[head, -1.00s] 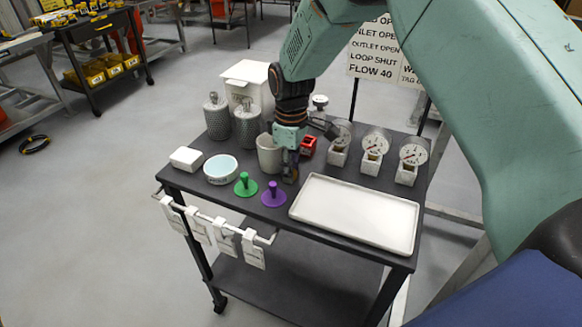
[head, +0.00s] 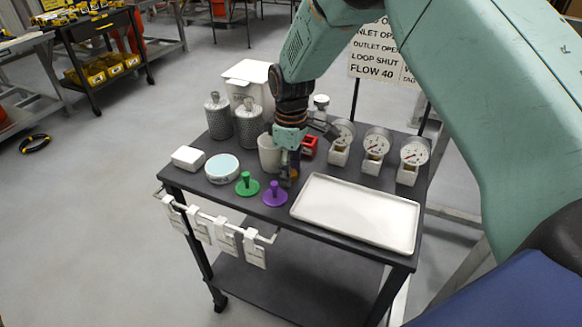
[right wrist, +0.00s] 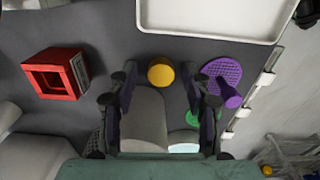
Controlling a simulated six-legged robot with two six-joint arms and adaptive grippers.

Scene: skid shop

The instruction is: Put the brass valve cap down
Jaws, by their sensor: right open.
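The brass valve cap (right wrist: 161,72) is a small round yellow piece on the dark cart top (right wrist: 105,20). In the head view only a bit of the cap (head: 294,174) shows, mostly hidden by my right gripper (head: 289,179). In the right wrist view my right gripper (right wrist: 162,82) is open, with a finger on each side of the cap and gaps between. My left gripper is not in view.
A white tray (head: 355,213) lies right of the gripper. Purple (head: 274,195) and green (head: 246,185) handled pieces stand in front and left. A pale mug (head: 269,155), a red block (head: 309,147) and several gauges (head: 376,143) stand close by.

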